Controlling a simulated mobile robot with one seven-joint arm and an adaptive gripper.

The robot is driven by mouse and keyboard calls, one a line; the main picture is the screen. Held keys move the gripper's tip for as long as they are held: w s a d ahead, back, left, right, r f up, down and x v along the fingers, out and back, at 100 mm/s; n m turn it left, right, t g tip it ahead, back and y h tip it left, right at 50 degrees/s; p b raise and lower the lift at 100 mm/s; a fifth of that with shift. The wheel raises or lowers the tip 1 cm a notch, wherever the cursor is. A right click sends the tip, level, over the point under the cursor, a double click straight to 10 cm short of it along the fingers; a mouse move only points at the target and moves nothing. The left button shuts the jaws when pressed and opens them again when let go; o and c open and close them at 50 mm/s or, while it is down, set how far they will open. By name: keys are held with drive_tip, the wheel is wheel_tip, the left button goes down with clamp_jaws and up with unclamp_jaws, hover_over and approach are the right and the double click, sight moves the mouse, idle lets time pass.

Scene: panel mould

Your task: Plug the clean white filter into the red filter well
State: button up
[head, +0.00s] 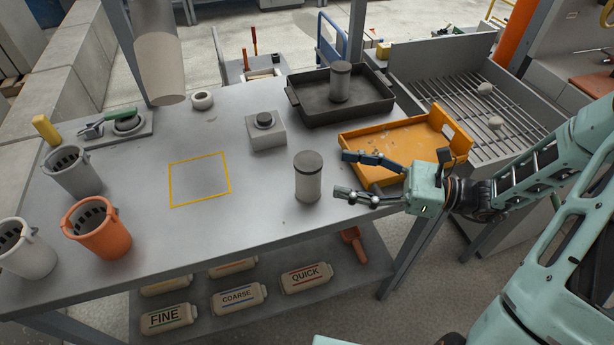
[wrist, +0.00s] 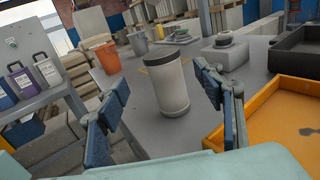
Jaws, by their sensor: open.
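The white filter (head: 308,184), a pale upright cylinder with a dark grey top, stands on the grey bench near its front edge. In the wrist view the white filter (wrist: 170,88) stands between and beyond my two fingers. My gripper (head: 342,174) is open and empty, just right of the filter, with its fingers pointing at it. The gripper also shows in the wrist view (wrist: 161,76). The red filter well (head: 88,238), an orange-red bucket shape with a dark slotted inside, stands at the bench's left front. It also shows at the back left of the wrist view (wrist: 107,58).
Grey (head: 72,176) and white (head: 27,255) wells flank the red one. A black tray (head: 320,115) holds a greyer cylinder (head: 341,78). An orange tray (head: 418,135) lies beside my gripper. A block with a knob (head: 266,135) stands behind the filter. A yellow-outlined square (head: 200,178) is clear.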

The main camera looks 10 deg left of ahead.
sight(309, 165)
drive_tip(key=a, duration=0.8)
drive_tip(key=shift+w+a+f, duration=0.1)
drive_tip(key=shift+w+a, duration=0.15)
drive_tip(key=shift+a, duration=0.05)
drive_tip(key=c, duration=1.4)
